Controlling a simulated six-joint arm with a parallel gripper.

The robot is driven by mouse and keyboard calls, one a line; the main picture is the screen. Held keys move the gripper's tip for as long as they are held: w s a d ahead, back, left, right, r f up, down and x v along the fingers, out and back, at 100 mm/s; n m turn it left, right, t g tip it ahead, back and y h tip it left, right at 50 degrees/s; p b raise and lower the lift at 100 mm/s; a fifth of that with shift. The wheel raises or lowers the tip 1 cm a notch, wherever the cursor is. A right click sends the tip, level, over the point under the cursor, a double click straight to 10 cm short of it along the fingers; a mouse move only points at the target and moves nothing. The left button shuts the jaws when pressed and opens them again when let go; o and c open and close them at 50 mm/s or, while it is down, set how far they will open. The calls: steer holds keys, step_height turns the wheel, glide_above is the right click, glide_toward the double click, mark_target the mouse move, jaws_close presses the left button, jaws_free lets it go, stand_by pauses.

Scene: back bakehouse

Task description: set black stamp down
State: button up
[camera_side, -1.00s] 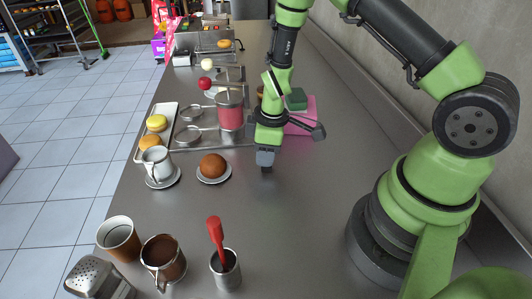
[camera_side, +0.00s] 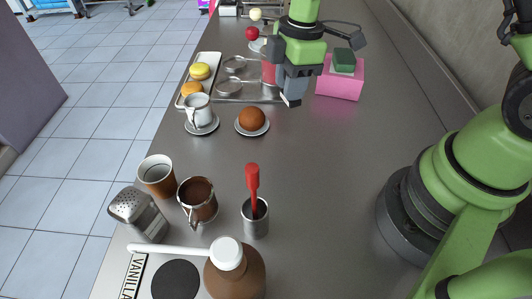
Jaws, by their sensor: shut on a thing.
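My gripper (camera_side: 291,98) points down above the steel counter, to the right of and slightly beyond the bun on a saucer. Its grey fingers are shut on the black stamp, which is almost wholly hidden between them. Only a small dark part shows at the fingertips, and I cannot tell its tilt. I cannot tell exactly how far the fingertips are above the counter (camera_side: 330,150).
A pink box (camera_side: 340,86) with a green block (camera_side: 344,61) on it stands right of my gripper. A red-handled tool (camera_side: 253,184) stands in a metal cup nearer. The counter's right middle is clear.

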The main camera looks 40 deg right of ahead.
steer(key=s+a+n+g, duration=0.1)
steer(key=s+a+n, duration=0.2)
steer(key=a+n, duration=0.9)
steer(key=shift+n, duration=0.5)
steer(key=f, duration=1)
steer(key=shift+d, duration=0.4)
steer(key=shift+f, duration=0.1)
steer(key=o, duration=0.9)
